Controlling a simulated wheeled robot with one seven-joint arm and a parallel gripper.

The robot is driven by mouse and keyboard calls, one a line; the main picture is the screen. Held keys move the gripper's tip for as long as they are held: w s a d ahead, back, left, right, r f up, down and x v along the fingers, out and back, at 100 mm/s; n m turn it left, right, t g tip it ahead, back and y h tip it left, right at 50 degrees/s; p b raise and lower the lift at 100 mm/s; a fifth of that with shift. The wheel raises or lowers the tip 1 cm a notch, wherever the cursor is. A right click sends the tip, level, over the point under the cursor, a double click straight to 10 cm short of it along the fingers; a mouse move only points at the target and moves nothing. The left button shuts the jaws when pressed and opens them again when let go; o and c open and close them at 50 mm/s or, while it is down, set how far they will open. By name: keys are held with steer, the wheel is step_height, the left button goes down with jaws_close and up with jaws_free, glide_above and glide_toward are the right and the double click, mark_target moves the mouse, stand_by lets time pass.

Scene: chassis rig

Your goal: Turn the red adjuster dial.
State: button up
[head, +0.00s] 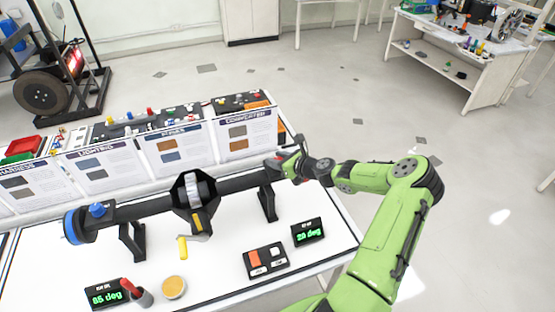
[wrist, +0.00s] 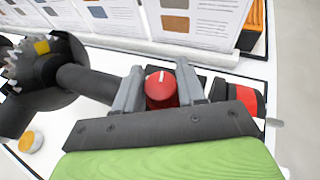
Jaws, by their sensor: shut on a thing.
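The red adjuster dial (wrist: 161,90) is a round red knob with a white pointer mark, seen in the wrist view near the right end of the black axle. My gripper (wrist: 161,84) has one grey finger on each side of it and is shut on it. The white mark points up, away from my palm. In the head view my gripper (head: 290,163) is at the right end of the black axle tube (head: 145,206). There the dial is mostly hidden by my gripper.
The axle rests on black stands on a white table (head: 215,262). Two displays read 85 deg (head: 107,294) and 20 deg (head: 308,232). A switch box (head: 266,261), a yellow-orange disc (head: 174,287) and a red-tipped pen-like tool (head: 137,292) lie in front. Printed panels (head: 180,148) stand behind.

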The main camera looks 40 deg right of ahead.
steer(key=shift+n+g+y, duration=0.9)
steer(key=shift+n+y, duration=1)
steer(key=shift+y, duration=0.4)
steer(key=o, duration=1)
steer(key=shift+c, duration=0.2)
steer(key=shift+s, duration=0.1)
steer(key=v, duration=1.5)
steer(key=shift+s+d+r, duration=0.2)
